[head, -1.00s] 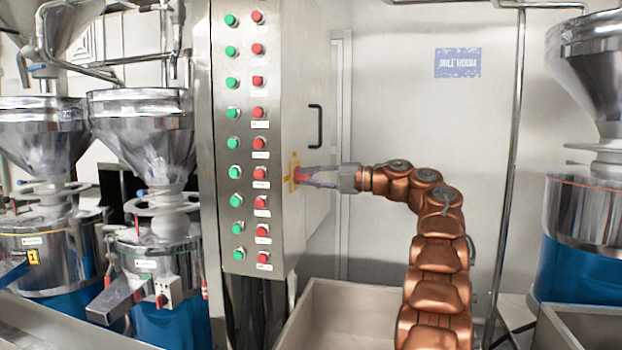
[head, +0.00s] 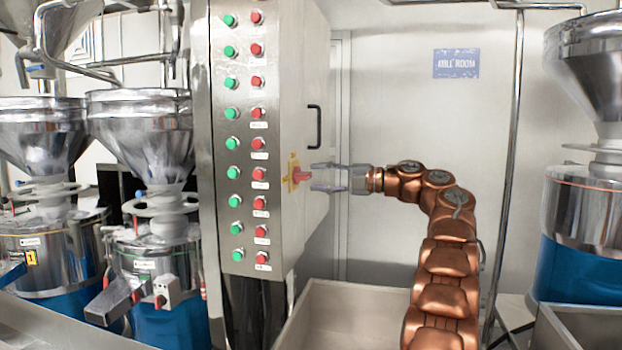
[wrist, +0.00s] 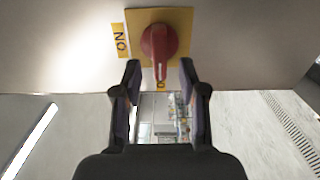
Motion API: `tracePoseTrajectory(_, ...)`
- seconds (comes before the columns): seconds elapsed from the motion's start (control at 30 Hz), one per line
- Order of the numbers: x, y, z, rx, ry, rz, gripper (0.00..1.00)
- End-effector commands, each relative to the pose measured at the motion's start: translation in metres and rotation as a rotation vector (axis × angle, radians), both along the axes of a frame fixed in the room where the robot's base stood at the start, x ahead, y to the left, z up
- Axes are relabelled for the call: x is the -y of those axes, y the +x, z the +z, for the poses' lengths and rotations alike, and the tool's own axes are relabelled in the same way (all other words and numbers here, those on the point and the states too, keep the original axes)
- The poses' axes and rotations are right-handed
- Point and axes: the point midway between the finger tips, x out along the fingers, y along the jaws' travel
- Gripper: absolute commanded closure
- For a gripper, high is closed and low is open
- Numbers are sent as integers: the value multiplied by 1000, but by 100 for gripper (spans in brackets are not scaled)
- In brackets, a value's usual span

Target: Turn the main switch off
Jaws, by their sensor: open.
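The main switch (head: 300,176) is a red rotary knob on a yellow plate, on the right side of the steel control cabinet. In the wrist view the red knob (wrist: 158,42) has a white mark on its handle, which points down in the picture, toward a small partly seen yellow label (wrist: 160,86). A yellow ON label (wrist: 121,41) lies to the left of the knob. My gripper (head: 316,177) is open and empty just right of the knob. In the wrist view its fingertips (wrist: 160,65) are spread on both sides of the handle's end, apart from it.
The cabinet front (head: 245,140) has columns of green and red buttons. A black door handle (head: 315,127) sits above the switch. A steel bin (head: 345,300) stands below. Grinders with hoppers (head: 140,120) stand at left, another machine (head: 590,215) at right.

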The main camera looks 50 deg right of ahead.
Motion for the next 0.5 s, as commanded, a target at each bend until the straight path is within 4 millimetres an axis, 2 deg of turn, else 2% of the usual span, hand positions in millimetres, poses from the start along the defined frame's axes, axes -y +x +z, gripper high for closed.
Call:
tracePoseTrajectory(0.1,11,-21,0,2,-1,-1,58)
tracePoseTrajectory(0.5,20,-38,0,0,1,3,58)
